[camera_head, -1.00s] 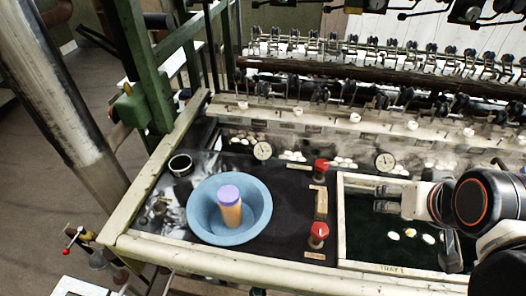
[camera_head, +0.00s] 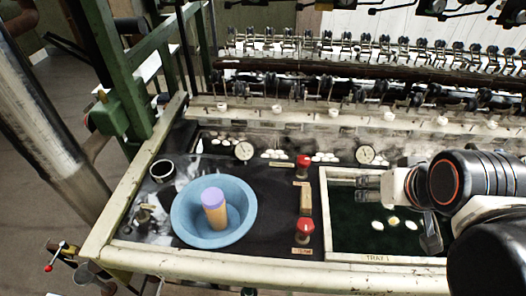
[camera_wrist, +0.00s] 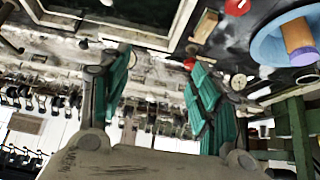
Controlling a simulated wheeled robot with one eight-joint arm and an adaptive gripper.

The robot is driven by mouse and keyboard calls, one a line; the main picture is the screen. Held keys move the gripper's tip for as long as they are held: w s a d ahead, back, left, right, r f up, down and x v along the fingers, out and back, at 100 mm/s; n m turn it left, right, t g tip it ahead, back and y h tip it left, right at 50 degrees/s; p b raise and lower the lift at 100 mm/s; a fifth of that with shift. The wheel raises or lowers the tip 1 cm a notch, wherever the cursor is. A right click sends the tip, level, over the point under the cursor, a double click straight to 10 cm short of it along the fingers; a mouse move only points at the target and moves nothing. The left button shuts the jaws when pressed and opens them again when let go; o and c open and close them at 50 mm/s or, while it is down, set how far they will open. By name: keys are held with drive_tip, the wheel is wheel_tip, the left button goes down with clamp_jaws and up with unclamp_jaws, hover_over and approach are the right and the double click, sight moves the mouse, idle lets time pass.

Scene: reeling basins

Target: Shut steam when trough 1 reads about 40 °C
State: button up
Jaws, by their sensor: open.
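Two round pale dial gauges, a left one (camera_head: 244,151) and a right one (camera_head: 365,154), stand along the steaming trough at the back of the bench. Their readings are too small to read. Two red knobs, a far one (camera_head: 303,161) and a near one (camera_head: 305,224), sit on the dark top between the blue basin and the tray; their labels are not legible. My gripper (camera_head: 368,189) is open and empty above the tray, right of both knobs. In the wrist view my gripper (camera_wrist: 157,88) shows spread teal finger pads with nothing between them.
A blue basin (camera_head: 184,228) holds an orange cylinder with a purple top (camera_head: 214,208). A dark cup (camera_head: 162,170) stands behind it. The tray marked TRAY 1 (camera_head: 400,260) holds a few pale pieces. Rows of reeling fittings line the back.

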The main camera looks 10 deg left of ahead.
drive_tip(key=w+a+r+n+g, duration=0.2)
drive_tip(key=w+r, duration=0.1)
drive_tip(key=w, duration=0.4)
drive_tip(key=n+g+p, duration=0.3)
drive_tip(key=n+g, duration=0.2)
drive_tip(key=n, duration=0.2)
hover_over(304, 159)
wheel_tip(304, 159, down, 8)
wheel_tip(304, 159, down, 13)
drive_tip(key=b, duration=0.4)
drive_tip(key=shift+f, duration=0.15)
drive_tip(key=c, duration=1)
